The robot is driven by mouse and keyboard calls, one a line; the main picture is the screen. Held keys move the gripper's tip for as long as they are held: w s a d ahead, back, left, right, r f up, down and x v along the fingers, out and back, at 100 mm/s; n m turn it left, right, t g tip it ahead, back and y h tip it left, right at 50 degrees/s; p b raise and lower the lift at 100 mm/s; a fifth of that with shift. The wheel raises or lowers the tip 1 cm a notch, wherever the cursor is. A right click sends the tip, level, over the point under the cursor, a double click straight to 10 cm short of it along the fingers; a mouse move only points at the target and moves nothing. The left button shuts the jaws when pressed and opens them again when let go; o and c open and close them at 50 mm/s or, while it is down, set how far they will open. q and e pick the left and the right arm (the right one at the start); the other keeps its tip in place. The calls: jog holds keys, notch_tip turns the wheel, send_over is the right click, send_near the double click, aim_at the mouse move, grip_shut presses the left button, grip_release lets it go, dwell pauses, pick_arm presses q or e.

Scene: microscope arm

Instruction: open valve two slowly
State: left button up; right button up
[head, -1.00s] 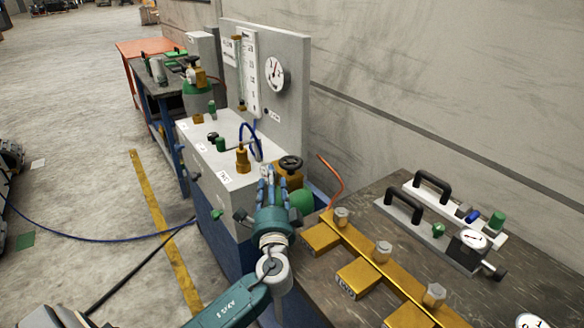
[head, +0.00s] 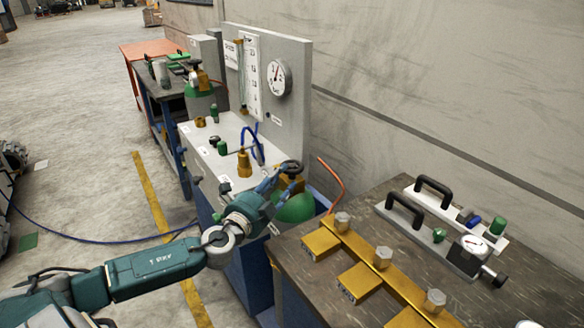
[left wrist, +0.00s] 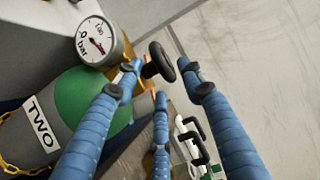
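The valve's black handwheel (head: 291,167) sits on brass fittings above a green-shouldered gas cylinder (head: 296,209). In the left wrist view the cylinder carries a label reading TWO (left wrist: 41,123). The handwheel (left wrist: 161,61) shows just ahead of the fingertips there. My left gripper (head: 272,182) has blue fingers and reaches the wheel from the left. In the left wrist view the left gripper (left wrist: 161,76) is open, with its fingers spread around the wheel and a gap at the right finger. Whether the left finger touches the wheel is unclear. My right gripper is out of view.
A pressure gauge (left wrist: 97,41) in bar is beside the valve. A grey cabinet (head: 212,158) with brass fittings stands to the left. A dark bench (head: 385,225) with a brass manifold (head: 372,257) and handled panels lies to the right. A concrete wall is behind.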

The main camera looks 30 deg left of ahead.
aim_at(292, 169)
pick_arm(q)
jog(key=w, duration=0.4)
jog(key=w+p, duration=0.1)
jog(key=w, duration=0.1)
jog(key=shift+w+a, duration=0.25)
jog(key=shift+w, duration=0.1)
